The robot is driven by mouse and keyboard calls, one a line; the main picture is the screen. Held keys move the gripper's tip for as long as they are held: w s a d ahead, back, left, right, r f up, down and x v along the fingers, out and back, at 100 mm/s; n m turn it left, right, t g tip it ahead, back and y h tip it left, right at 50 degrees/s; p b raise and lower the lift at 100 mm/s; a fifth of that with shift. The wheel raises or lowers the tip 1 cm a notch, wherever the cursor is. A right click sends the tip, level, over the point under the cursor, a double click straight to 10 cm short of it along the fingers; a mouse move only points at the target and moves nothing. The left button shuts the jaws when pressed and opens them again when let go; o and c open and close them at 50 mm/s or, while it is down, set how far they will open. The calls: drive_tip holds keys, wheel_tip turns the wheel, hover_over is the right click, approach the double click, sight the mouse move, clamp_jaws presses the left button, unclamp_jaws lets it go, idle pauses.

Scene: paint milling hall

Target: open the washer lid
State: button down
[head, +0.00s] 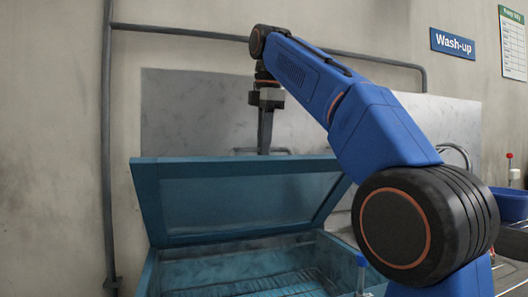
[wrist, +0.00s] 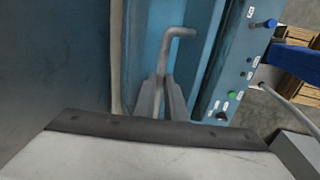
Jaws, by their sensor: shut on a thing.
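The washer (head: 255,270) is a blue box with its lid (head: 250,200) raised and tilted back, so the inner side of the lid and the open tub show. My gripper (head: 265,143) is at the lid's upper edge, pointing down. In the wrist view my gripper (wrist: 163,90) is shut on the grey bar handle (wrist: 165,50) of the lid. A bend of the handle shows beyond the fingertips. In the head view the handle is mostly hidden behind the lid's edge.
A wire rack lies in the tub. A control panel (wrist: 230,75) with a blue knob and a green button shows in the wrist view. A wall pipe (head: 107,150) stands to the left. A blue basin (head: 510,204) is at the right.

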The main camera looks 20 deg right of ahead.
drive_tip(key=shift+w+f, duration=0.15)
drive_tip(key=shift+w, duration=0.1)
drive_tip(key=c, duration=1.8)
unclamp_jaws()
drive_tip(key=shift+w+f, duration=0.1)
drive_tip(key=shift+w, duration=0.05)
drive_tip(key=shift+s, duration=0.2)
